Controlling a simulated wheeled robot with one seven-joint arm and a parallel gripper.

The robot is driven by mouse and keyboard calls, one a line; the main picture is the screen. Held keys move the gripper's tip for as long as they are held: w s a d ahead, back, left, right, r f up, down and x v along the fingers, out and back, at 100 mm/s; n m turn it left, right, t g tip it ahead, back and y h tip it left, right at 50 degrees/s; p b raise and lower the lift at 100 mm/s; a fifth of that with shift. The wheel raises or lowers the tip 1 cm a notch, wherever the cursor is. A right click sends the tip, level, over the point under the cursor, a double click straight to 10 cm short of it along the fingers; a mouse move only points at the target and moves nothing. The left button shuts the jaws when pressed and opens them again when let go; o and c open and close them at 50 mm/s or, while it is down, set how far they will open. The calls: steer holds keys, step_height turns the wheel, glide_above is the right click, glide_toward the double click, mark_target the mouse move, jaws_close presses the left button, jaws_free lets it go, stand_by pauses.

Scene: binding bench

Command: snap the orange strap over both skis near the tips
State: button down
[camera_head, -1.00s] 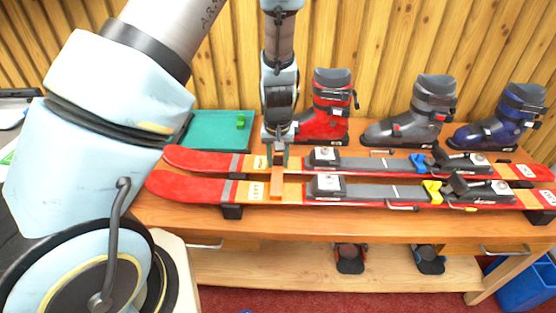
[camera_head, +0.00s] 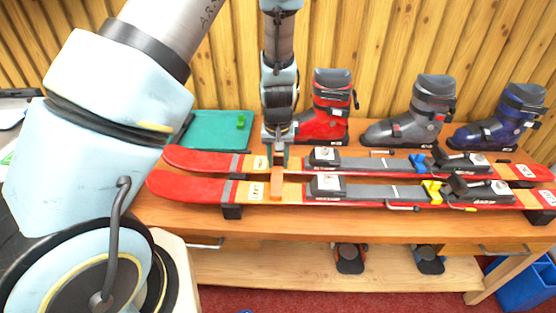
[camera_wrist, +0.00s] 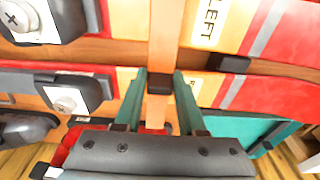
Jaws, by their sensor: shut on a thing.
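Two red skis lie side by side on the bench, the near ski (camera_head: 203,188) and the far ski (camera_head: 203,159), tips to the left. An orange strap (camera_head: 277,184) runs across both skis, just right of their yellow labels; it also shows in the wrist view (camera_wrist: 163,45). My gripper (camera_head: 278,152) points down over the far ski. In the wrist view my gripper (camera_wrist: 159,85) is shut on the strap, with a small dark block between the green fingers. Whether the strap is fastened at its near end cannot be told.
Ski boots stand behind the skis: red (camera_head: 322,113), grey (camera_head: 415,115) and blue (camera_head: 500,120). A teal mat (camera_head: 212,131) lies at the back left. The skis rest on dark supports (camera_head: 232,212). A blue bin (camera_head: 525,285) stands at the lower right.

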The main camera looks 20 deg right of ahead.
mark_target(278, 166)
steer(key=shift+f+b, duration=1.5)
steer(key=shift+f, duration=0.5)
jaws_free()
stand_by(0.6)
steer(key=shift+r, duration=0.15)
steer(key=shift+r+p, duration=4.3)
steer(key=shift+r, duration=0.65)
